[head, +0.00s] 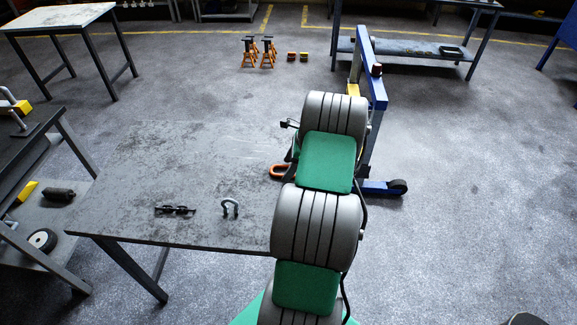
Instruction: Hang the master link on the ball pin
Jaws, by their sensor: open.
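An orange ring-shaped link (279,171), which looks like the master link, shows at the right part of the grey table, partly covered by my arm. I cannot tell whether it lies on the table or is held. My grey and green arm reaches forward over the table's right side and hides what is behind it. The ball pin cannot be made out; a blue wheeled stand (376,92) with an upright post is beyond the arm to the right.
The worn grey table (140,170) holds a dark chain-like piece (175,209) and a grey-blue shackle (230,207). A dark bench (28,140) stands at left. Orange jack stands (249,53) are on the far floor.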

